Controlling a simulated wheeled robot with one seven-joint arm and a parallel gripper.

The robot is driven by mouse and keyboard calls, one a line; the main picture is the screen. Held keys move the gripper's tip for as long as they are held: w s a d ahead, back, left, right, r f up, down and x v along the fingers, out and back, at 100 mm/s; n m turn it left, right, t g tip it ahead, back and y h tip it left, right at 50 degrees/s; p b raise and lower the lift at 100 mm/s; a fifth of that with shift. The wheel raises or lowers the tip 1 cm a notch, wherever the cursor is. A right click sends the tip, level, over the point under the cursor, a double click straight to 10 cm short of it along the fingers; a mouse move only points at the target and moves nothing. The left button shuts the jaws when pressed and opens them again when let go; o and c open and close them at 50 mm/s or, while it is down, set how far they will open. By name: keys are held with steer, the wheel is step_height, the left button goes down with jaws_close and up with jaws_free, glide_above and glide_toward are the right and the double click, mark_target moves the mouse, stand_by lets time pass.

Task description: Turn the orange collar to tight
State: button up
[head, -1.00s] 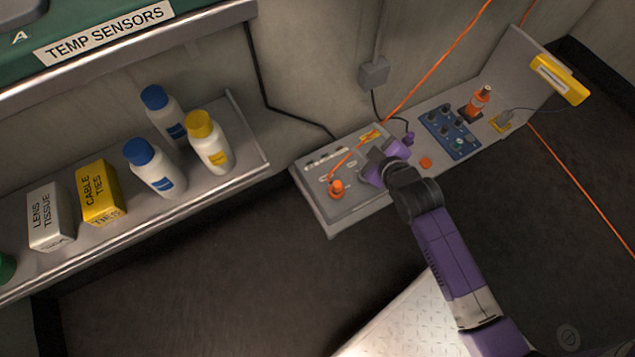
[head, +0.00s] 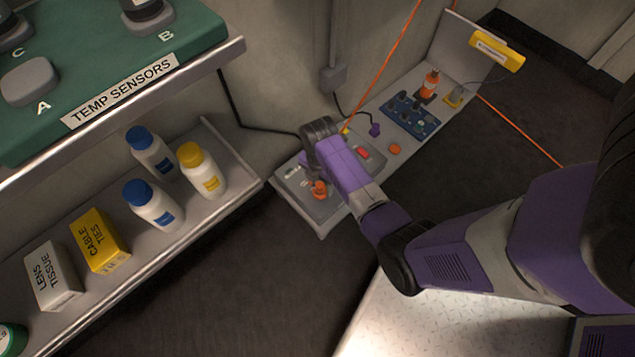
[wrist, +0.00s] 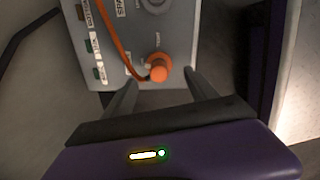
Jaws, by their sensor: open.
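The orange collar (head: 319,188) sits on the front left part of a grey panel box (head: 325,219). In the wrist view the orange collar (wrist: 157,68) has an orange cable running up and left from beside it. My gripper (wrist: 162,80) is open, with its fingers spread to the left and right. The collar shows just past and between the fingertips. I cannot tell whether either finger touches it. In the head view my arm covers part of the box, and the fingertips cannot be made out.
A blue knob block (head: 410,118), an orange button (head: 394,149) and an orange-topped connector (head: 430,85) are farther along the bench. A shelf with white bottles (head: 154,205) and boxes (head: 98,240) stands at the left. The floor between shelf and bench is clear.

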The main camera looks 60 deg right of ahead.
mark_target(319, 190)
step_height(319, 190, down, 6)
steer(key=shift+f+b, duration=0.1)
steer(key=shift+b, duration=1.15)
steer(key=c, duration=1.4)
